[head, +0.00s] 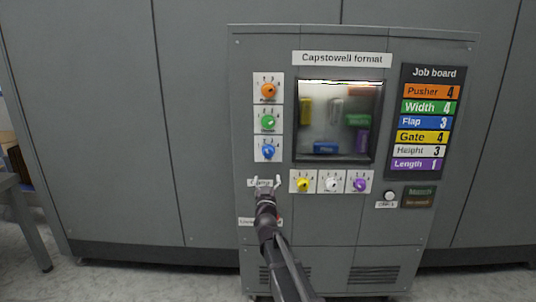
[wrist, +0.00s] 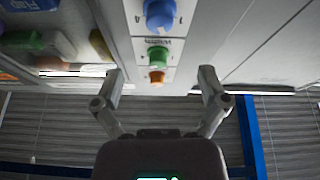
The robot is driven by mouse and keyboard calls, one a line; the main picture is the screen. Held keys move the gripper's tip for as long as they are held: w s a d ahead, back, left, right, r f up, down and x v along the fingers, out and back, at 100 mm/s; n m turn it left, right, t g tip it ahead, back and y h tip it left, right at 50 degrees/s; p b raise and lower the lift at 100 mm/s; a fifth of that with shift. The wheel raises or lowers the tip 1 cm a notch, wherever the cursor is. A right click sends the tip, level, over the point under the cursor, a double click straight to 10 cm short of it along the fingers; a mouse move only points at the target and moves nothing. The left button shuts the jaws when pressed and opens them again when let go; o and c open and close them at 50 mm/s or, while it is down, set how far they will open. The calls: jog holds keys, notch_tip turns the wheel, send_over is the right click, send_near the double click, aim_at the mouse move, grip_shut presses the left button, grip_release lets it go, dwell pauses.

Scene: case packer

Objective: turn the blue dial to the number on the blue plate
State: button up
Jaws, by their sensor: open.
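The blue dial (head: 267,152) is the lowest of three dials stacked on the left of the cabinet front. It also shows at the top of the wrist view (wrist: 159,14), the nearest of the dials there. Which number it points to is too small to tell. The blue plate (head: 425,122) on the job board reads "Flap 3". My gripper (head: 265,183) is open and empty, just below the blue dial in the head view. In the wrist view its two fingers (wrist: 160,82) stand wide apart, with no dial between their tips that I can confirm.
Above the blue dial are the green dial (head: 268,122) and the orange dial (head: 268,91). Yellow (head: 303,184), white (head: 331,184) and purple (head: 359,184) dials sit to the right, under a window (head: 335,85). A round button (head: 389,196) is farther right. The floor in front looks clear.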

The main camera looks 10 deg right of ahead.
aim_at(268, 155)
jog(key=p+x, duration=0.5)
jog(key=x, duration=0.8)
jog(key=shift+w, duration=0.1)
jog(key=shift+d+r, duration=0.1)
jog(key=c, duration=1.1)
